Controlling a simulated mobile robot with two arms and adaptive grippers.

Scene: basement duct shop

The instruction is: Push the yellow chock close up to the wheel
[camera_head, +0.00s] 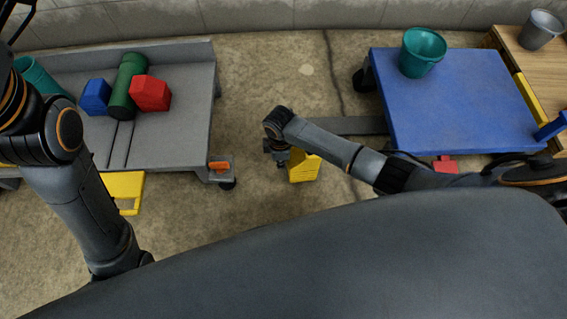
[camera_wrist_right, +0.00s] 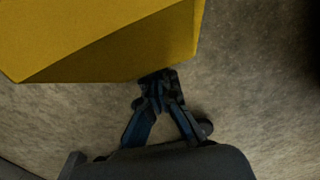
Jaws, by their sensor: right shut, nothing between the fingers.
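The yellow chock (camera_head: 305,167) is on the concrete floor between the grey cart and the blue cart, partly behind my right arm. In the right wrist view the chock (camera_wrist_right: 110,40) fills the upper left. My right gripper (camera_head: 281,162) is low at the chock's left side, shut and empty. In the wrist view its fingertips (camera_wrist_right: 157,80) are at the chock's lower edge; I cannot tell whether they touch. A dark wheel (camera_head: 227,183) shows at the grey cart's near right corner, left of the chock.
The grey cart (camera_head: 185,70) holds a green cylinder, blue and red blocks and a teal container. The blue cart (camera_head: 460,105) bears a teal bucket (camera_head: 422,52) and has a wheel (camera_head: 363,79). A yellow piece (camera_head: 122,187) is beside the grey cart. Floor between the carts is mostly clear.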

